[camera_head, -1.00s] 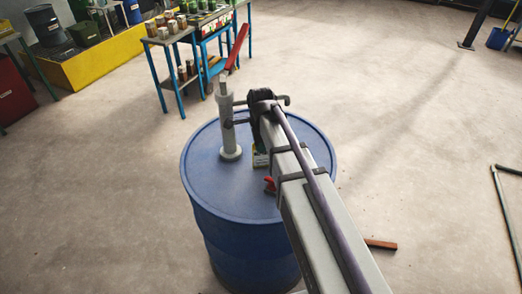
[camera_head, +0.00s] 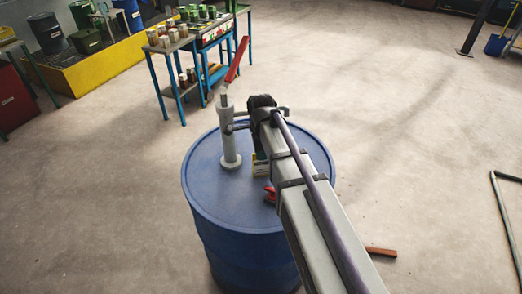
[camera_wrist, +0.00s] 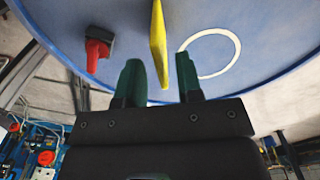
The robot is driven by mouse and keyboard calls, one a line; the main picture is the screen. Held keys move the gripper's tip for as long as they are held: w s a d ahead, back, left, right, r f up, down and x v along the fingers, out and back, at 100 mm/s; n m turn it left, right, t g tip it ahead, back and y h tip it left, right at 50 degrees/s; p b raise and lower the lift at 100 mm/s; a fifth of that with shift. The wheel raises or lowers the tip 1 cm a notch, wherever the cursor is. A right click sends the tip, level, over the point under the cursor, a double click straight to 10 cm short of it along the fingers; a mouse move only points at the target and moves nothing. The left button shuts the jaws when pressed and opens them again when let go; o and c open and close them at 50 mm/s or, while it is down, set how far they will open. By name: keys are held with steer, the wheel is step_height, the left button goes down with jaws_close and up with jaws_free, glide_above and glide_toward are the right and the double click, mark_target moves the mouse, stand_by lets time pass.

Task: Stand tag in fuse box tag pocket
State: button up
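A thin yellow slab (camera_wrist: 158,40), probably the tag, shows nearly edge-on in the wrist view over the blue drum top. In the head view a small yellow and white piece (camera_head: 260,168) stands on the drum, partly hidden by my arm. My gripper (camera_wrist: 158,68) is open, with its two dark green fingers on either side of the slab. A gap shows on both sides of the slab. In the head view my gripper is mostly hidden by the arm. I cannot make out a fuse box or its tag pocket.
The blue drum (camera_head: 218,195) carries a grey post (camera_head: 228,135) with a red lever (camera_head: 237,62) left of my arm. A red and black item (camera_wrist: 98,48) lies on the drum, left of the fingers. Blue-legged tables (camera_head: 172,50) stand behind. Floor around the drum is mostly clear.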

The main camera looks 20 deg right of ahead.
step_height(320, 180, up, 10)
steer(key=p, duration=0.9)
steer(key=shift+r, duration=0.2)
steer(key=s+n, duration=1.5)
steer(key=n, duration=0.3)
steer(key=shift+s+n, duration=0.35)
steer(key=shift+n, duration=0.05)
steer(key=shift+o, duration=0.4)
steer(key=o, duration=1.1)
steer(key=shift+w, duration=0.1)
steer(key=shift+f, duration=0.1)
